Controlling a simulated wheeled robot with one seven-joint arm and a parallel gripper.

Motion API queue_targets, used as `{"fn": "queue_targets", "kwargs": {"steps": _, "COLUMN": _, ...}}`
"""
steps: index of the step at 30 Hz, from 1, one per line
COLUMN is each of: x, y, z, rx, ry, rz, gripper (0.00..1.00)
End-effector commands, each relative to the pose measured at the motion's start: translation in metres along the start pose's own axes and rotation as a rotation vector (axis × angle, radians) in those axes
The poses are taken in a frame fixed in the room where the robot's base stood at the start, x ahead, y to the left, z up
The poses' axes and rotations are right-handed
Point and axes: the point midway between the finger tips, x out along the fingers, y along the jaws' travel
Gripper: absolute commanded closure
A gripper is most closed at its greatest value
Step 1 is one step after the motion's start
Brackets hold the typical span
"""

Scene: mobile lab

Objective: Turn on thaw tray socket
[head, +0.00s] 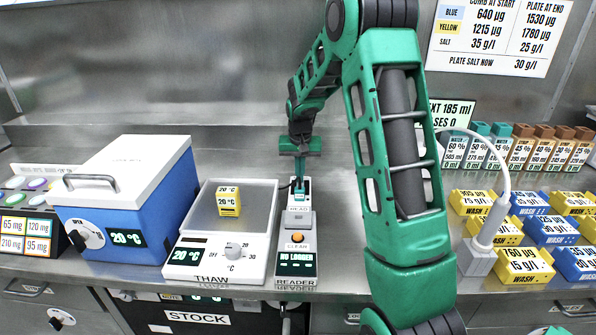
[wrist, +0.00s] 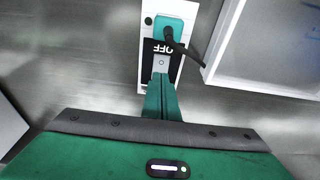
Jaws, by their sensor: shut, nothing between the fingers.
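The thaw tray (head: 218,262) is a white unit with a dial on the bench, and a yellow 20 °C block (head: 229,203) sits on it. In the wrist view, a white socket strip (wrist: 149,14) holds a teal plug (wrist: 176,27) with a black cable. Its black label reads OFF, and a small grey switch area (wrist: 161,63) lies beside the label. My gripper (wrist: 161,82) is shut and empty, its tips right by that switch area; I cannot tell whether they touch it. In the head view my gripper (head: 300,186) points down behind the reader, largely hiding the socket.
The reader (head: 297,262) stands right of the thaw tray, and a blue box with a white lid (head: 125,165) stands left of it. A steel wall is behind.

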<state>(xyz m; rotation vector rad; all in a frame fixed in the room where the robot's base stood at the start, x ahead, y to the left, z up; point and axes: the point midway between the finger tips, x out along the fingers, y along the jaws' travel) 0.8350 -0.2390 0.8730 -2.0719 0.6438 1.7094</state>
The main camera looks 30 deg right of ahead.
Motion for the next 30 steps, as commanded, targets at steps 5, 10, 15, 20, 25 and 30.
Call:
{"fn": "queue_targets", "kwargs": {"steps": 5, "x": 0.001, "y": 0.000, "z": 0.000, "rx": 0.000, "ry": 0.000, "rz": 0.000, "gripper": 1.00}}
{"fn": "queue_targets", "kwargs": {"steps": 10, "x": 0.001, "y": 0.000, "z": 0.000, "rx": 0.000, "ry": -0.001, "rz": 0.000, "gripper": 1.00}}
{"fn": "queue_targets", "kwargs": {"steps": 15, "x": 0.006, "y": 0.000, "z": -0.003, "rx": 0.001, "ry": -0.048, "rz": 0.000, "gripper": 1.00}}
{"fn": "queue_targets", "kwargs": {"steps": 20, "x": 0.005, "y": -0.001, "z": -0.001, "rx": 0.000, "ry": -0.045, "rz": 0.001, "gripper": 1.00}}
{"fn": "queue_targets", "kwargs": {"steps": 25, "x": 0.006, "y": 0.000, "z": 0.002, "rx": -0.001, "ry": -0.047, "rz": 0.001, "gripper": 1.00}}
{"fn": "queue_targets", "kwargs": {"steps": 30, "x": 0.004, "y": -0.001, "z": 0.009, "rx": -0.001, "ry": -0.049, "rz": 0.001, "gripper": 1.00}}
